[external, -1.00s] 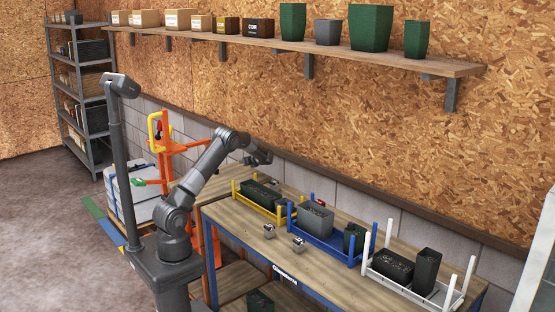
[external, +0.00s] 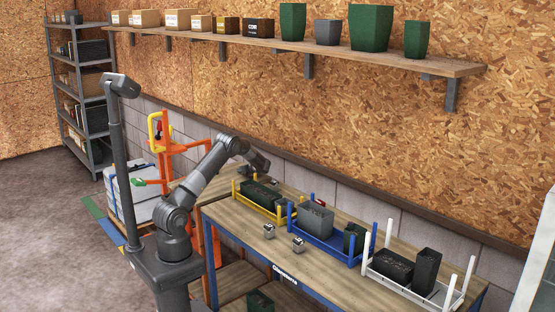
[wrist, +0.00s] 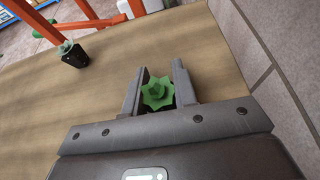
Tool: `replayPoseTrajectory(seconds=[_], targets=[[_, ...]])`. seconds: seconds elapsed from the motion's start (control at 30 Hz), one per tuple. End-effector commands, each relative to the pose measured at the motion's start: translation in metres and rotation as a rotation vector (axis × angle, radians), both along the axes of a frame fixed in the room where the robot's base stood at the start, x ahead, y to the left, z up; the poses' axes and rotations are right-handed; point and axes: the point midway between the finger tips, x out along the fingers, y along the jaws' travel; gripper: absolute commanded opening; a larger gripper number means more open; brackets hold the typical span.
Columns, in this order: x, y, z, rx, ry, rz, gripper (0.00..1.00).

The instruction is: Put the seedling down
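The seedling (wrist: 157,93) shows in the wrist view as a green rosette of leaves seen from above. It sits between the two fingers of my gripper (wrist: 159,84), which are close in on both sides of it. Its pot is mostly hidden under the leaves and by the gripper. In the external view my gripper (external: 272,179) points down low over the far left part of the wooden table, near the wall. The seedling cannot be made out there. I cannot tell whether its pot touches the tabletop.
A second seedling (wrist: 72,52) in a black pot stands on the tabletop (wrist: 60,110), at upper left in the wrist view. Bare wood lies between. The block wall (wrist: 265,50) is close on the right. A yellow-posted tray (external: 285,216) with a dark planter stands right of my gripper.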

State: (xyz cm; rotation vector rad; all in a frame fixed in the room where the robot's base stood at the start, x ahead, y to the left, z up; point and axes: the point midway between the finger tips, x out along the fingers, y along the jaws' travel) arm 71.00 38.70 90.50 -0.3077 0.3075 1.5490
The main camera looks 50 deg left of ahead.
Motion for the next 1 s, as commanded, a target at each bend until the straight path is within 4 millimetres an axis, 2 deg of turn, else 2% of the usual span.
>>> replayPoseTrajectory(seconds=[0.03,0.23,0.53,0.67,1.0], targets=[[0.000,0.000,0.000,0.000,0.000,0.000,0.30],[0.000,0.000,0.000,0.000,0.000,0.000,0.46],[0.000,0.000,0.004,0.000,-0.002,0.001,0.46],[0.001,-0.016,0.010,-0.001,-0.001,-0.003,0.46],[0.000,-0.082,0.037,0.000,-0.001,-0.003,0.46]])
